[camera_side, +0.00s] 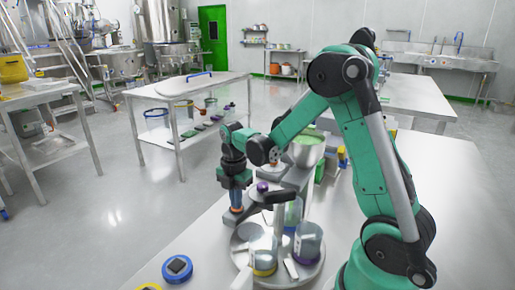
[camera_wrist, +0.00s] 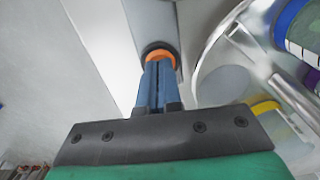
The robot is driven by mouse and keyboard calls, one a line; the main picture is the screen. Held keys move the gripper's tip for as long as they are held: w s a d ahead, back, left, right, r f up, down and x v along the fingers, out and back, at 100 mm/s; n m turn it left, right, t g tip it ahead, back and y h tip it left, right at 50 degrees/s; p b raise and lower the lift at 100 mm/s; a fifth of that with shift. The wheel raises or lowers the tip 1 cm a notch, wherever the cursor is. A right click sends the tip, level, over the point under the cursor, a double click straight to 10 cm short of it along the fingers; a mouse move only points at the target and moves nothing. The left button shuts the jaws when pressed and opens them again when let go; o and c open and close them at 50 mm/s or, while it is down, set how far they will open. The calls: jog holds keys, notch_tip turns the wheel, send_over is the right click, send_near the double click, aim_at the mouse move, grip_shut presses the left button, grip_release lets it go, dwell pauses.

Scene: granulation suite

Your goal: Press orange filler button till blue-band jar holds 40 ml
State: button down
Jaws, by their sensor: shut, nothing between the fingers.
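My gripper (camera_side: 237,200) is shut, with empty blue fingers pointing down. In the wrist view its fingertips (camera_wrist: 159,66) overlap the orange button (camera_wrist: 160,55), which sits in a dark ring. In the side view the orange button (camera_side: 237,209) shows right under the tips; I cannot tell whether they touch or press it. A clear blue-band jar (camera_side: 308,242) stands on the round turntable; its blue band (camera_wrist: 290,18) shows at the top right of the wrist view. Its fill level and any markings are not readable.
A blue-rimmed dark pad (camera_side: 178,268) lies at the table's front.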

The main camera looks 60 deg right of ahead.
notch_tip(320, 180, up, 14)
dwell(0.6)
jog(key=s+a+f+m+t, duration=0.2)
jog(key=a+m, duration=0.3)
jog(key=m, duration=0.4)
jog(key=s+a+f+m+t, duration=0.1)
jog(key=s+a+m+t, duration=0.2)
jog(key=m, duration=0.6)
jog(key=a+t, duration=0.2)
jog(key=a, duration=0.1)
jog(key=shift+s+a+f, duration=0.25)
jog(key=shift+s+f, duration=0.15)
dwell(1.9)
jog(key=w+d+m+t+h, duration=0.1)
jog(key=w+d+m+h, duration=0.2)
jog(key=d+m, duration=0.8)
jog(key=w+m, duration=0.2)
jog(key=m, duration=0.1)
jog(key=shift+r+t+h, duration=0.3)
jog(key=shift+r+h, duration=0.05)
jog(key=shift+h, duration=0.05)
